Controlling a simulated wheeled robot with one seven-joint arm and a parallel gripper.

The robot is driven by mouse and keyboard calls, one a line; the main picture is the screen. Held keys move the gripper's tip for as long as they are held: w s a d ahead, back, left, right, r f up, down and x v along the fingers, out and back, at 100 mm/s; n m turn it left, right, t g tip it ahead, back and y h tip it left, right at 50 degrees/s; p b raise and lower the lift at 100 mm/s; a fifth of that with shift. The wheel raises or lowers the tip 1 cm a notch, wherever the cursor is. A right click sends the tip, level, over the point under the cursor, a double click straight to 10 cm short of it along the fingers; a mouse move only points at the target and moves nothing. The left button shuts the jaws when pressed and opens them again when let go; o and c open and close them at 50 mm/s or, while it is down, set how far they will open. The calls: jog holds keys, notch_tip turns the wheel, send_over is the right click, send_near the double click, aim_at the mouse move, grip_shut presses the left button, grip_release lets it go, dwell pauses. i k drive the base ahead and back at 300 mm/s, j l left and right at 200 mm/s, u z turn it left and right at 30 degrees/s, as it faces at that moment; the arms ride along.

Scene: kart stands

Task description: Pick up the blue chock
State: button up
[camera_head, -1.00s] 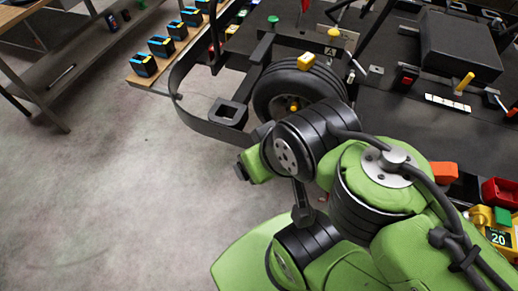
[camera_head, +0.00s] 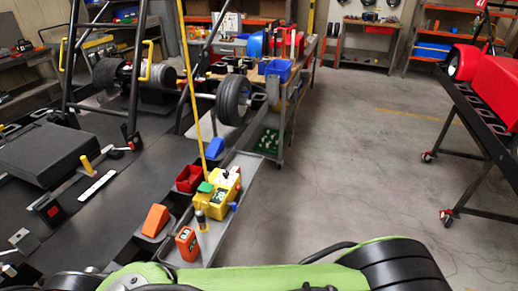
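The blue chock (camera_head: 215,147) is a small blue wedge on the grey side ledge of the kart stand, near the middle of the picture. It lies beyond the red bin and the yellow box, on the near side of the kart wheel. My gripper is not in view. Only green and black links of my arm show along the bottom edge, so where the gripper is relative to the chock cannot be seen.
An orange chock (camera_head: 155,220), an orange device (camera_head: 187,244), a yellow box (camera_head: 222,192) and a red bin (camera_head: 190,178) crowd the ledge. A thin yellow pole (camera_head: 193,85) rises close to the blue chock. The floor (camera_head: 330,170) to the right is clear.

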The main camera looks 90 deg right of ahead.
aim_at(216, 147)
jog(key=z, duration=2.85)
jog(key=u, duration=0.55)
jog(key=i+l+u, duration=0.1)
jog(key=u, duration=0.45)
jog(key=l+u, duration=0.1)
jog(key=u, duration=0.45)
jog(key=l+u, duration=0.1)
jog(key=u, duration=0.45)
jog(key=l+u, duration=0.1)
jog(key=u, duration=0.45)
jog(key=l+u, duration=0.15)
jog(key=u, duration=0.95)
jog(key=l+u, duration=0.1)
jog(key=u, duration=0.4)
jog(key=k+u, duration=0.4)
jog(key=k, duration=0.7)
jog(key=k+z, duration=0.1)
jog(key=k, duration=0.5)
jog(key=k+l, duration=0.2)
jog(key=k, duration=0.45)
jog(key=k+z, duration=0.2)
jog(key=z, duration=0.2)
jog(key=k+l+z, duration=0.2)
jog(key=z, duration=0.15)
